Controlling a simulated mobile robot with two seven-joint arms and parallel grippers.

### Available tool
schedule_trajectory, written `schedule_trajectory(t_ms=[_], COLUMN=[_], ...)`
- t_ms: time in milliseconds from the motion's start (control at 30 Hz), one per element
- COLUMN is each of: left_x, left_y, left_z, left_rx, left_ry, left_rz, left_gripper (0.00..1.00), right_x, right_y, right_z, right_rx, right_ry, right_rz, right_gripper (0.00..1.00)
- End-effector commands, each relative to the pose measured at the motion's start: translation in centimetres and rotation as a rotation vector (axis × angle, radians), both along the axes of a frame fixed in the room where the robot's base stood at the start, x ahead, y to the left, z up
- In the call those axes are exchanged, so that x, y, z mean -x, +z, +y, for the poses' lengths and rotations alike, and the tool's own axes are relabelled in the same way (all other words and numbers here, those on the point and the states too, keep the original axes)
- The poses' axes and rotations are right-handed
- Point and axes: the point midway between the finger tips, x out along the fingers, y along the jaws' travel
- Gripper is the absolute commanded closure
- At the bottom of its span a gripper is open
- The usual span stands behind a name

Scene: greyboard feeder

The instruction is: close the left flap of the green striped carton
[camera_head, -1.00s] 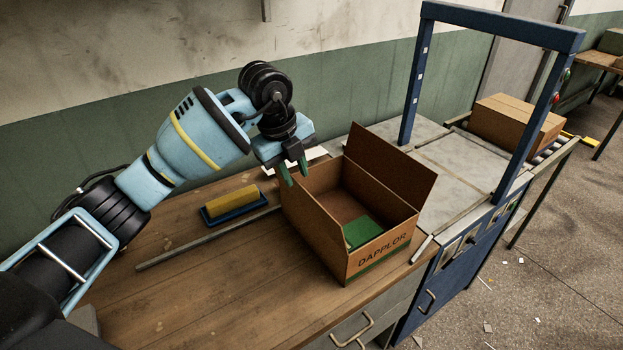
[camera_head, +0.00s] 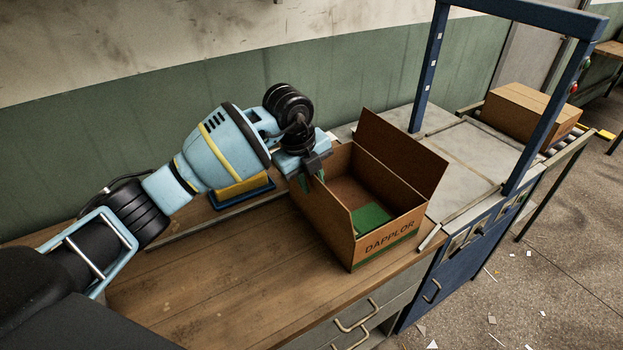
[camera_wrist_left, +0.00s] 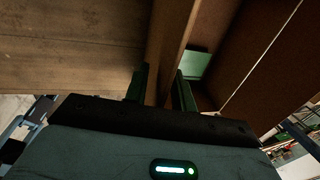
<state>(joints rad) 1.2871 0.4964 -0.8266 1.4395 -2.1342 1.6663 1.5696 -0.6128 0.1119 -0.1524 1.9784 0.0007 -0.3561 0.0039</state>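The green striped carton (camera_head: 385,242) stands open on the wooden bench, with a green item (camera_head: 371,217) inside. Its right flap (camera_head: 403,150) stands up, leaning outward. My left gripper (camera_head: 311,181) is at the top of the carton's left side (camera_head: 328,222), near the back corner. In the left wrist view, the two fingers of my left gripper (camera_wrist_left: 161,88) are apart, one on each side of a brown cardboard panel (camera_wrist_left: 168,45). I cannot tell where the left flap ends and the wall begins, or whether the fingers touch it. My right gripper is not in view.
A yellow block on a blue tray (camera_head: 243,192) lies behind my left forearm. A metal rail runs along the bench (camera_head: 225,270). A blue-framed machine (camera_head: 427,70) stands to the right, with a closed carton (camera_head: 527,112) on rollers. The front bench area is clear.

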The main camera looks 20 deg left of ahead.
Motion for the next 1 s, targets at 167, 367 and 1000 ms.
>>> schedule_trajectory(t_ms=[167, 367, 1000], left_x=[-0.02, -0.01, -0.02], left_y=[-0.05, -0.03, 0.01], left_z=[-0.01, -0.01, 0.03], left_rx=[0.000, 0.000, 0.000], left_ry=[0.000, 0.000, 0.001], left_rz=[0.000, 0.000, 0.000], left_gripper=[0.75, 0.92, 1.00], right_x=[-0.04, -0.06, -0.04], right_y=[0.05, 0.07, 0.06], right_z=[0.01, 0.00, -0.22], right_rx=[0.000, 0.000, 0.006], right_ry=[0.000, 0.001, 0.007], right_rz=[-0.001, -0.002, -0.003], right_gripper=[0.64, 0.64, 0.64])
